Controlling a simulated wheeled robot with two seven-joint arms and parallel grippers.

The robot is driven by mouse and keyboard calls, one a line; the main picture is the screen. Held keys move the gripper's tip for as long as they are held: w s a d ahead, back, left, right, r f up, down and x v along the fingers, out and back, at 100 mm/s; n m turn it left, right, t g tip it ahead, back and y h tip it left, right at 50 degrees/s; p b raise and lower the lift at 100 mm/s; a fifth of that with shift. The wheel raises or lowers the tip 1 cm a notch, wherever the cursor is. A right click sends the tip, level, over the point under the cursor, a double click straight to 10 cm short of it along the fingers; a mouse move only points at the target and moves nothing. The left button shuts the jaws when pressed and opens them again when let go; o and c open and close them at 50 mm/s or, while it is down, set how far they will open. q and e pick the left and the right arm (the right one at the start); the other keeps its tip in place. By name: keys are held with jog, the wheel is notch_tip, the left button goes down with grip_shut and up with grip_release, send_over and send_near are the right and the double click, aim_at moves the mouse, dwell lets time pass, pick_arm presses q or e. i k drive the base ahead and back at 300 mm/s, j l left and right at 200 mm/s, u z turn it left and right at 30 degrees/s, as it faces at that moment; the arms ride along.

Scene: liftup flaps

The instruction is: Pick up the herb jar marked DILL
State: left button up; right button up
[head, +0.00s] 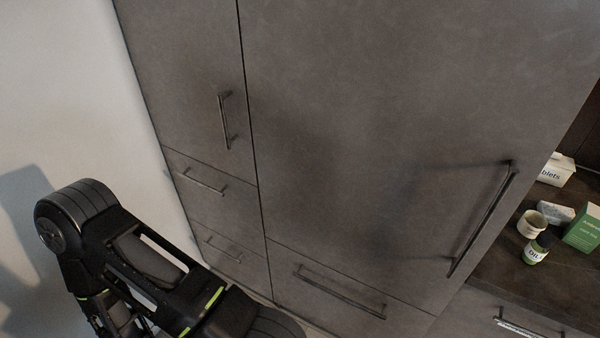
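A small jar with a dark lid and a green and white label (536,250) stands on the dark countertop at the right of the head view. Its label is small; it seems to begin with "DIL", but I cannot read it fully. A black arm of mine comes in at the lower left, far from the jar. Neither of my grippers shows in this view.
Beside the jar are a cream cup (531,223), a small pale packet (556,214), a green box (584,230) and a white box (556,170). The countertop (500,262) adjoins tall grey cabinets (340,130) with protruding bar handles (482,218). A pale wall (70,90) stands left.

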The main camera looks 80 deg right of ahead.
aim_at(538, 246)
jog(key=z, duration=0.6)
jog(key=i+z, duration=0.1)
jog(key=z, duration=1.05)
jog(key=i+z, duration=0.1)
jog(key=z, duration=0.45)
jog(key=j+z, duration=0.1)
jog(key=z, duration=1.1)
jog(key=j+z, duration=0.1)
jog(key=z, duration=0.45)
jog(key=j+z, duration=0.1)
jog(key=z, duration=0.5)
jog(key=i+l, duration=0.15)
jog(key=l, duration=0.5)
jog(key=i+l+u, duration=0.15)
jog(key=l, duration=0.5)
jog(key=i+l, duration=0.1)
jog(key=l, duration=0.55)
jog(key=i+l+u, duration=0.15)
jog(key=l, duration=1.15)
jog(key=i+u, duration=0.05)
